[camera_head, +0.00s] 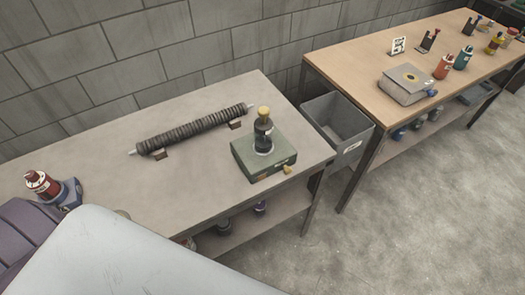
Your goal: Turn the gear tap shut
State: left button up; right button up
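A green box (262,160) stands near the right end of the grey table, with a dark bottle (263,134) with a yellow cap upright on top. A small yellow knob (288,170) sticks out of the box's front side. On the wooden table, a grey box (406,84) with a yellow ring mark on top has a small blue knob (431,93) at its side. I cannot tell which knob is the gear tap, or whether either is open or shut. Neither gripper shows.
A dark ribbed roller (193,129) lies on brackets on the grey table (105,172). A red bottle (42,184) stands at left. A grey bin (338,128) stands between the tables. The wooden table (350,70) holds several bottles. Floor at right is clear.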

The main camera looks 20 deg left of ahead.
aim_at(288, 170)
jog(key=u, duration=0.5)
jog(key=i+l+u, duration=0.1)
jog(key=u, duration=0.35)
jog(key=l+u, duration=0.3)
jog(key=u, duration=0.2)
jog(key=i+l+u, duration=0.1)
jog(key=l+u, duration=0.2)
jog(key=u, duration=0.15)
jog(key=l+u, duration=0.25)
jog(key=u, duration=0.25)
